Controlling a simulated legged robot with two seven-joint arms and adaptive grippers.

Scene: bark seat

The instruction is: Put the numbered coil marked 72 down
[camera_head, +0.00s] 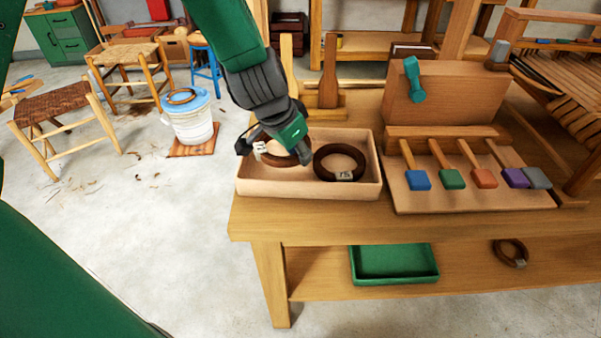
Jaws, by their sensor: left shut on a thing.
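My left gripper (274,150) comes down over the left half of a pale wooden tray (310,192) on the workbench. It is shut on a dark brown coil (285,160) with a white tag. The tag is too small to read for sure, and the gripper hides part of the coil. I cannot tell whether the coil touches the tray floor. A second brown coil (338,151), with a tag that looks like 75, lies in the right half of the tray, close beside the held one. My right gripper is not in view.
A board with several coloured-head mallets (450,180) lies right of the tray. Wooden uprights (328,75) stand behind it. A lower shelf holds a green tray (394,264) and another coil (511,252). A bucket (190,120) with a coil on its lid stands at left.

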